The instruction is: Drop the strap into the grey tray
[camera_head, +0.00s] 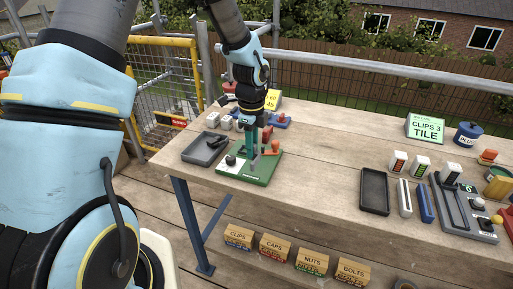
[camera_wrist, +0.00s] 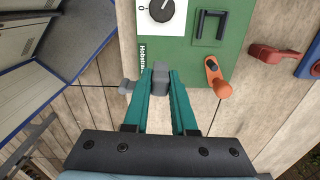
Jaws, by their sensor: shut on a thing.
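My gripper (camera_wrist: 160,90) points down over the green board (camera_head: 237,176). Its teal fingers are closed on a grey piece (camera_wrist: 161,77) at the board's edge in the wrist view, likely the strap. The fingers hide much of this piece, and I cannot tell whether it touches the board. A smaller grey part (camera_wrist: 128,87) shows just left of the fingers in the wrist view. The grey tray (camera_head: 190,158) lies on the bench just left of the green board in the head view. It is not visible in the wrist view.
The board carries a dial (camera_wrist: 161,10), a black bracket (camera_wrist: 209,26) and an orange handle (camera_wrist: 220,86). A second, dark tray (camera_head: 374,208) stands further right. Bare bench (camera_head: 325,160) lies between the board and that tray.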

